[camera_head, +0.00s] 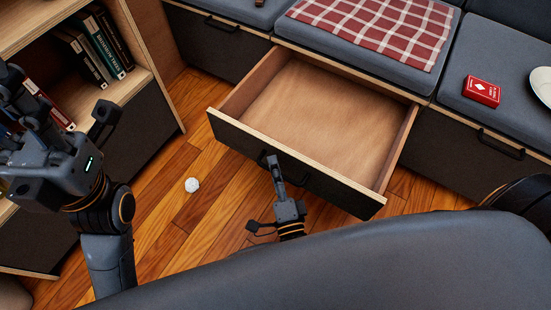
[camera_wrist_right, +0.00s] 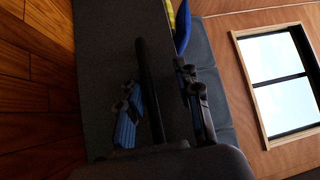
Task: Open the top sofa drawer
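The sofa drawer (camera_head: 315,115) is pulled well out from under the sofa seat in the head view. Its wooden inside is empty and its dark front faces me. My right gripper (camera_head: 272,165) is at the handle on this front. In the right wrist view, the dark handle bar (camera_wrist_right: 151,90) runs between the two spread fingers of this gripper (camera_wrist_right: 160,105), with gaps visible beside it. My left gripper (camera_head: 62,108) is at the left of the head view, in front of the bookshelf, with its fingers apart and nothing seen between them.
A shelf with books (camera_head: 95,45) stands at the left. A crumpled white ball (camera_head: 192,185) lies on the wooden floor. A checked cloth (camera_head: 375,25), a red card box (camera_head: 482,91) and a white plate (camera_head: 542,84) are on the seats. Closed drawers flank the open one.

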